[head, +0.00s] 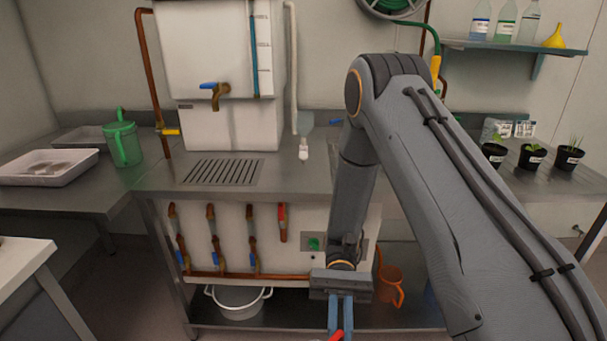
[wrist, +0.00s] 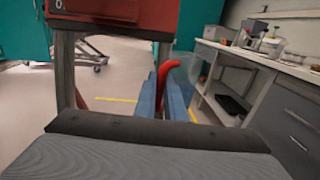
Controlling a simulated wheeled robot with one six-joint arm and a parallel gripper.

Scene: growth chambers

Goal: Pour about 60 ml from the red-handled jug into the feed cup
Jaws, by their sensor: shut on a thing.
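My gripper (head: 340,315) is at the bottom of the head view, its blue fingers pointing down. It is shut on the red handle (head: 337,336) of the jug, of which only a small red piece shows at the lower picture edge. In the wrist view, the curved red handle (wrist: 165,76) stands between the blue fingers of my gripper (wrist: 162,98). A faint, clear jug body (wrist: 188,70) seems to show beside the handle. Its level and any liquid in it cannot be told. I cannot make out the feed cup in either view.
A steel bench with a drain grate (head: 222,171) stands ahead, below a white tank (head: 220,60). A green watering can (head: 123,142) and white tray (head: 50,178) are at left, potted seedlings (head: 533,157) at right. An orange jug (head: 389,286) and white pot (head: 238,302) are below.

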